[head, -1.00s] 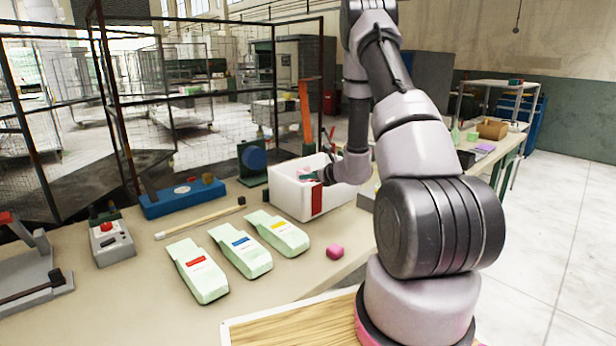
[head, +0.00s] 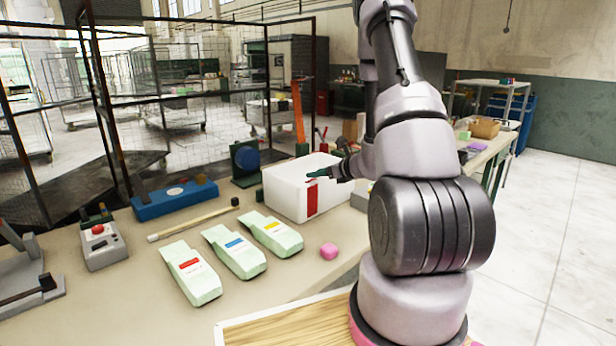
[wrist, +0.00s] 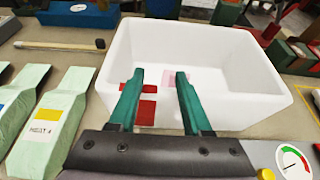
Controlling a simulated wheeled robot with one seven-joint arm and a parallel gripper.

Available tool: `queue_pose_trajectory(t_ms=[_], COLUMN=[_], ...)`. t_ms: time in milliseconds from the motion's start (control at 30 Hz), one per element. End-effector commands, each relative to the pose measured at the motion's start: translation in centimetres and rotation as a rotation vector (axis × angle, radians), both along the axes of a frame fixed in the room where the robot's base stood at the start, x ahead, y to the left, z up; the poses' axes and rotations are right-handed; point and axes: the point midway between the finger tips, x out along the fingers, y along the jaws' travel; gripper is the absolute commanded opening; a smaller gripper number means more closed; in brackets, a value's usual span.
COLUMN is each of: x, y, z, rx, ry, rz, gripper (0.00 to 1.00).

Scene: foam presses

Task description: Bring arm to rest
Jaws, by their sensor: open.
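My gripper (wrist: 155,82) is open and empty in the wrist view, its two green fingers pointing over the near wall of a white bin (wrist: 270,100). A pale pink piece shows inside the bin, partly behind the right finger. In the head view my gripper (head: 320,175) is at the near right side of the same white bin (head: 285,195), its fingers level with the rim. My arm rises from its base on the right and bends down toward the bin. The red label (head: 312,200) on the bin's front shows.
Three pale green foam pieces with red, blue and yellow labels (head: 193,272) lie on the bench left of the bin.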

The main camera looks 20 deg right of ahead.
Motion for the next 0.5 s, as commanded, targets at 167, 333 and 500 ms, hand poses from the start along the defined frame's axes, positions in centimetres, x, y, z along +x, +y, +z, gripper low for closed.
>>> queue_pose_trajectory(t_ms=[167, 333, 500], x=[-1.9, -2.4, -2.4], y=[-0.8, -1.0, 0.8], z=[0.9, 1.2, 3.2], rx=[0.002, 0.001, -0.018], ry=[-0.001, -0.002, -0.027], rz=[-0.003, 0.000, 0.073], gripper=[0.49, 0.49, 0.49])
